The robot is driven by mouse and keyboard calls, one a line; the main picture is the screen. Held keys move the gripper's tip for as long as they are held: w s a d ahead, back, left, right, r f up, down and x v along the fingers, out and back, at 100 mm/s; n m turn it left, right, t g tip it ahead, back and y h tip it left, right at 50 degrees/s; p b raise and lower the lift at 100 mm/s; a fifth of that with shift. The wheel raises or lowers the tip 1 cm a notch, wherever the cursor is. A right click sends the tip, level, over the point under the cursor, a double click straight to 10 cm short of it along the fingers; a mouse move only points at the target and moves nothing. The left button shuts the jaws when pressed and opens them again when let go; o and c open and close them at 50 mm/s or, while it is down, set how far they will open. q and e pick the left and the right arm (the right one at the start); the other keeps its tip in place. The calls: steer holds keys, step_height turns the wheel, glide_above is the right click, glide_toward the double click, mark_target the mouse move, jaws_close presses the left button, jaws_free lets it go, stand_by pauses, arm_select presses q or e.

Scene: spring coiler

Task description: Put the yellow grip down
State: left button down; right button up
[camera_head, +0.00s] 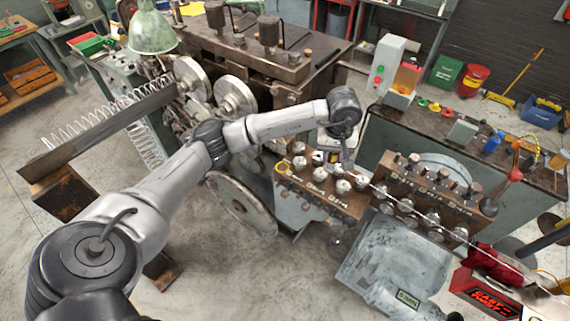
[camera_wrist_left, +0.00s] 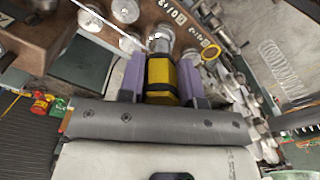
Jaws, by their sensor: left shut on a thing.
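The yellow grip (camera_wrist_left: 160,74), a yellow block with black bands, is between the two purple-sided fingers of my left gripper (camera_wrist_left: 161,80) in the left wrist view. The gripper is shut on it. A round metal knob or roller lies just beyond the grip's far end; I cannot tell if they touch. In the head view my left gripper (camera_head: 324,147) is over the brown roller plate (camera_head: 285,189) in the middle, mostly hidden by my wrist. Only a little yellow shows there. My right gripper is not in view.
A second roller block (camera_head: 435,190) stands to the right, with a wire running through the rollers. A grey-blue machine cover (camera_head: 390,265) is in front. A box with green and red buttons (camera_head: 384,66) and an orange beacon (camera_head: 406,78) stand behind. A long coil spring (camera_head: 95,120) lies left.

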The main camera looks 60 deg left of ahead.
arm_select(q)
steer(key=s+a+f+n, duration=0.1)
steer(key=a+f+n, duration=0.2)
steer(key=a, duration=0.4)
steer(key=p, duration=0.4)
glide_toward(282, 167)
steer(key=shift+d+f+p, duration=0.2)
steer(key=shift+f+p, duration=0.6)
steer(key=shift+f, duration=0.4)
steer(key=shift+a+f, duration=0.1)
steer(key=shift+f, duration=0.25)
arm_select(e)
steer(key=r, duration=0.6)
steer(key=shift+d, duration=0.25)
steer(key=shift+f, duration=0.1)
arm_select(q)
steer(key=shift+f, duration=0.15)
steer(key=c, duration=0.8)
jaws_free()
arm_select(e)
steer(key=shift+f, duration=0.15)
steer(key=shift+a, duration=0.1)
